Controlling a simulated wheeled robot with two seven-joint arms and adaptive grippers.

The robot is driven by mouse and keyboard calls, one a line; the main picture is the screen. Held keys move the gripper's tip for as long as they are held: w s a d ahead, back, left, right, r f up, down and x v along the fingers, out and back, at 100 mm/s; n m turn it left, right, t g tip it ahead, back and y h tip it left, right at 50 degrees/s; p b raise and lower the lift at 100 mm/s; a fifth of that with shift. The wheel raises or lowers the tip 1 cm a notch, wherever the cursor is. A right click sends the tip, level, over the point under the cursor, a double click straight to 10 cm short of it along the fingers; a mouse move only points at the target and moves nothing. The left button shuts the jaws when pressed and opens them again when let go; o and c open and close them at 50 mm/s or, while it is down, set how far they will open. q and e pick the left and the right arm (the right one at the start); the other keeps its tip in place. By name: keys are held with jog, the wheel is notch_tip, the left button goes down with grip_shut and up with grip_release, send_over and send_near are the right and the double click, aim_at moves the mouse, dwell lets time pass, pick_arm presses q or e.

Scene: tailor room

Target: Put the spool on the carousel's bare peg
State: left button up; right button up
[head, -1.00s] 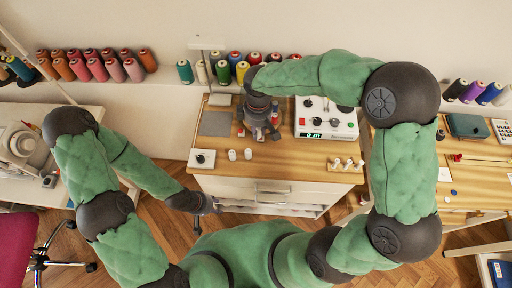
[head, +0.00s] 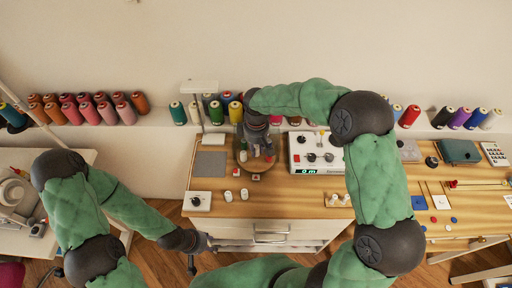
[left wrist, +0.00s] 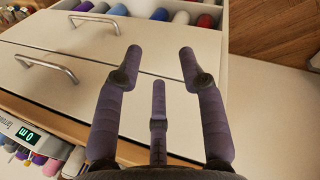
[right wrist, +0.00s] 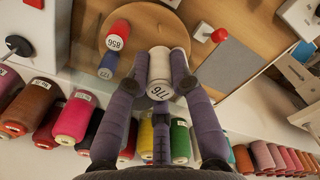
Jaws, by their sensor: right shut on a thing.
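My right gripper (right wrist: 161,62) is shut on a white spool (right wrist: 160,72) with a number label. In the right wrist view it overlaps the near edge of the round wooden carousel (right wrist: 150,22); I cannot tell its height or whether it touches. A red spool (right wrist: 118,35) and a blue spool (right wrist: 108,66) stand on the carousel. The bare peg is not clearly seen. In the head view the right gripper (head: 257,150) is over the carousel (head: 254,172). My left gripper (left wrist: 160,60) is open and empty, in front of the drawer unit; it also shows in the head view (head: 200,243).
A small red-knobbed piece (right wrist: 219,35) is by the carousel. Wall spools (head: 105,108) line the back.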

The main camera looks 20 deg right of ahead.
jog(key=shift+f+b, duration=1.3)
jog(key=shift+f, duration=0.6)
jog(key=shift+r, duration=0.1)
jog(key=shift+f+b, duration=0.85)
jog(key=shift+f, duration=1)
jog(key=shift+f, duration=0.45)
jog(key=o, duration=0.8)
jog(key=shift+o, duration=0.5)
jog(key=shift+r, duration=0.1)
jog(key=shift+r, duration=0.1)
